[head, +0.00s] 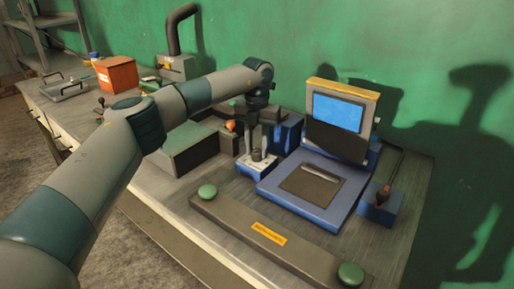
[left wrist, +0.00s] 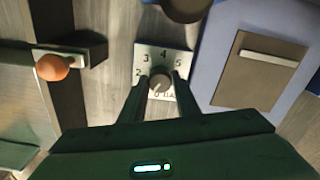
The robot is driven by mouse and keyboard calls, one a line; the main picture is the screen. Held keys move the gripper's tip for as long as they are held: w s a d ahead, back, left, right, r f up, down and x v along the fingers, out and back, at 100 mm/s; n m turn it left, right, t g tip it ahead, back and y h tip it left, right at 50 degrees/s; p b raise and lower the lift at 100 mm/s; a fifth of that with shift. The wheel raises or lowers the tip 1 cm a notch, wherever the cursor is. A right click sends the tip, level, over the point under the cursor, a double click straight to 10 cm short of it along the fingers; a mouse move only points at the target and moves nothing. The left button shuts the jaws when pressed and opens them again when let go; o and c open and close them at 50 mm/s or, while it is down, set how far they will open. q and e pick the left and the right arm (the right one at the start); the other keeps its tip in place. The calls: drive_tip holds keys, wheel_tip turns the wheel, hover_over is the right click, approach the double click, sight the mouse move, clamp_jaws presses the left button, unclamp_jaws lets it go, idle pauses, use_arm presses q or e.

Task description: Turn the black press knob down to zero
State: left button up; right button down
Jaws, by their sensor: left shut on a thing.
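The press knob (left wrist: 160,80) is a small round dark knob on a pale square dial plate (left wrist: 147,54) with printed numbers; 2, 3, 4 and 5 can be read, and a 0 seems to be at the bottom. A faint light mark on the knob seems to point toward the lower left, but it is too small to read exactly. My left gripper (left wrist: 155,88) is shut on the knob, one finger on each side. In the head view my left gripper (head: 257,150) points down over the dial plate (head: 258,165). My right gripper is not in view.
A blue press with a screen (head: 338,111) stands right of the dial. A grey bar with two green buttons (head: 262,232) lies in front. An orange-knobbed lever (left wrist: 52,67) is close on the left. A red box (head: 116,75) stands farther back.

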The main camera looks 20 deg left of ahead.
sight(257, 150)
use_arm(q)
drive_tip(key=n, duration=0.2)
drive_tip(key=shift+r+n, duration=0.1)
drive_tip(key=shift+n, duration=1.5)
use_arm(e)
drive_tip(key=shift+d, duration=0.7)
use_arm(q)
drive_tip(key=shift+w+n, duration=0.1)
drive_tip(key=shift+n, duration=0.2)
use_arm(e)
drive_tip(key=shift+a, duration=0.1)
use_arm(q)
drive_tip(key=o, duration=1)
drive_tip(key=shift+o, duration=0.2)
drive_tip(key=shift+r, duration=0.55)
wheel_tip(257, 150, up, 16)
drive_tip(key=b, duration=0.1)
drive_tip(key=shift+r+b, duration=0.15)
drive_tip(key=shift+b, duration=0.15)
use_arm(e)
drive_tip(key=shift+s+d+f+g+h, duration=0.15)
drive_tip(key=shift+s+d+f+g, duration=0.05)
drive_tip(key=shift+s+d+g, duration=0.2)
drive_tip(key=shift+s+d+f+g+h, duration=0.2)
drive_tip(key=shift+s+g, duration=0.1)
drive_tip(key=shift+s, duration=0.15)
